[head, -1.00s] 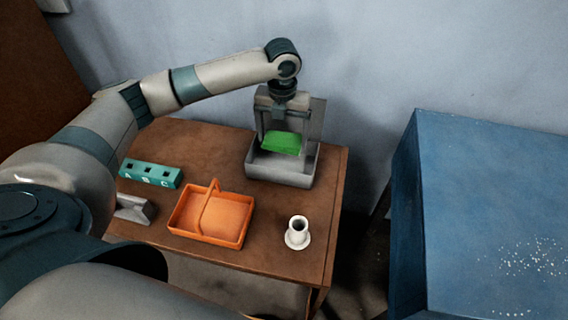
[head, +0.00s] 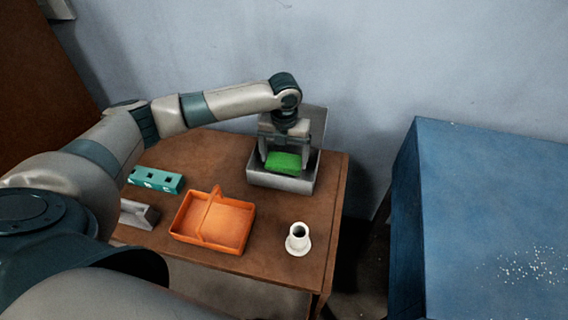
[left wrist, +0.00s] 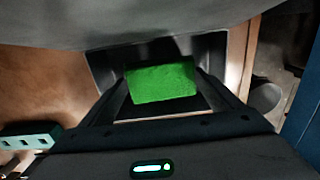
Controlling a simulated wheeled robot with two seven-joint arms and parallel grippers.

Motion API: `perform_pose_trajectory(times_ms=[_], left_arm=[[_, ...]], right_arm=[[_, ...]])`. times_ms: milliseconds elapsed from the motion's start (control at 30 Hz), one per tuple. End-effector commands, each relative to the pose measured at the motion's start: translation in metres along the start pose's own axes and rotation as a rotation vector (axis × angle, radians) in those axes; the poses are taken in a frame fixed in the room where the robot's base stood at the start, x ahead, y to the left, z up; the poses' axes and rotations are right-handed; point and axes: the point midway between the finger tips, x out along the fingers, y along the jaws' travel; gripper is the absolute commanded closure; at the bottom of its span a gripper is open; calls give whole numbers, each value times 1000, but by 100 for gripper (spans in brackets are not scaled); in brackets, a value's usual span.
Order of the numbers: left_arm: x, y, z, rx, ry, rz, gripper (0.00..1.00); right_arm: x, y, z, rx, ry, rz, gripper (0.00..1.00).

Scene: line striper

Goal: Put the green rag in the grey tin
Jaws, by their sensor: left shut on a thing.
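The green rag (head: 284,162) is between the fingers of my left gripper (head: 283,160), which is shut on it. The grey tin (head: 282,183) stands at the back right of the brown table, with its lid raised at the back. The rag is at the tin's mouth, inside the outline of its walls; I cannot tell whether it touches the floor of the tin. In the left wrist view the rag (left wrist: 161,83) shows between the fingers, with the tin's dark inside (left wrist: 215,50) around it. My right gripper is not in view.
An orange basket (head: 183,222) with a handle stands in the middle of the brown table (head: 270,255). A white cup-like piece (head: 298,238) is at the right front. A teal block with holes (head: 155,180) and a grey metal piece (head: 137,214) are at the left. A blue cabinet (head: 480,200) stands right.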

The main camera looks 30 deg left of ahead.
Motion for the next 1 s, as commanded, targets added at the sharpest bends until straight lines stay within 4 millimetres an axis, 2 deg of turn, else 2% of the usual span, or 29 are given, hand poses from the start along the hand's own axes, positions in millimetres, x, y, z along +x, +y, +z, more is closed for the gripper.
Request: perform_pose_trajectory(times_ms=[167,367,500,800,833,867,1000], left_arm=[[15,0,-1,0,3,1,36],[35,0,-1,0,2,1,36],[37,0,0,1,0,0,36],[40,0,-1,0,1,0,36],[40,0,0,1,0,0,8],[40,0,0,1,0,0,1],[40,0,-1,1,0,0,0]], right_arm=[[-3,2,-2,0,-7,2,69],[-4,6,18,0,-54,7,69],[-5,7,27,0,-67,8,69],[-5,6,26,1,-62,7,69],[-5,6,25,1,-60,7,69],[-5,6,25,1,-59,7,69],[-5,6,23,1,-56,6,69]])
